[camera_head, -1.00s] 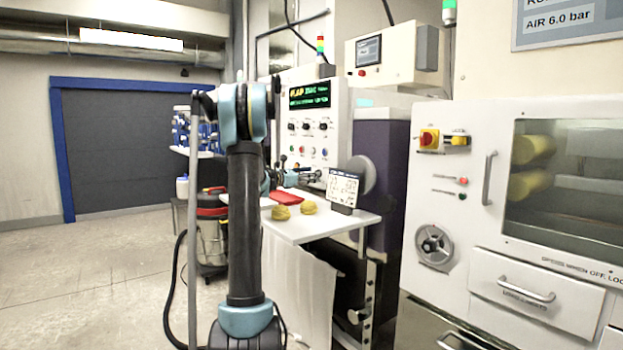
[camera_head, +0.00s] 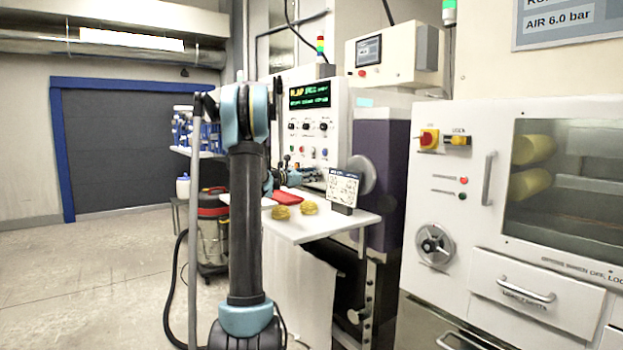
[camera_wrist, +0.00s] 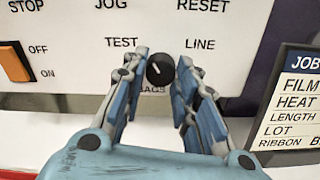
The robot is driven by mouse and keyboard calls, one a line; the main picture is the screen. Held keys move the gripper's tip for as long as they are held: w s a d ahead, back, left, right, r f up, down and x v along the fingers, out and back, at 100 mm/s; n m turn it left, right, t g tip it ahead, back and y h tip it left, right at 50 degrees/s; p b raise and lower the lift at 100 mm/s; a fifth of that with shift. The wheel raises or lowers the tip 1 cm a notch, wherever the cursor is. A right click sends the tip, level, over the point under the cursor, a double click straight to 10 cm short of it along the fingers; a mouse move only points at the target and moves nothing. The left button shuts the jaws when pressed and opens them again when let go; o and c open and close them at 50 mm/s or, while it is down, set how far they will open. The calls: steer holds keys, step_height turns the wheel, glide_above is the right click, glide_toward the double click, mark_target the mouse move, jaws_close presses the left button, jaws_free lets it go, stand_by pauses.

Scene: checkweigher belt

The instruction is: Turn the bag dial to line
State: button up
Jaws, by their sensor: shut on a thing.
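The bag dial (camera_wrist: 159,72) is a small round black knob on the white panel (camera_wrist: 70,55), with a pale pointer mark that seems to lean up and left, toward TEST. TEST is printed at its upper left, LINE at its upper right, and BAGS, partly hidden, below. My gripper (camera_wrist: 162,62) has its two blue-and-grey fingers on either side of the knob, shut on it. In the head view my gripper is small beside the control panel (camera_head: 338,120), and the dial cannot be made out there.
An orange switch (camera_wrist: 15,62) marked OFF and ON is at left. A job card (camera_wrist: 290,95) stands close at right; it also shows in the head view (camera_head: 343,187). Yellow bundles (camera_head: 309,208) and a red item (camera_head: 288,197) lie on the white table (camera_head: 340,225).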

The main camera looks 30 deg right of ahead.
steer(key=shift+m, duration=0.3)
steer(key=m, duration=1.1)
steer(key=shift+m, duration=0.3)
steer(key=o, duration=1.1)
steer(key=shift+c, duration=0.2)
steer(key=a, duration=1.2)
steer(key=shift+s, duration=0.35)
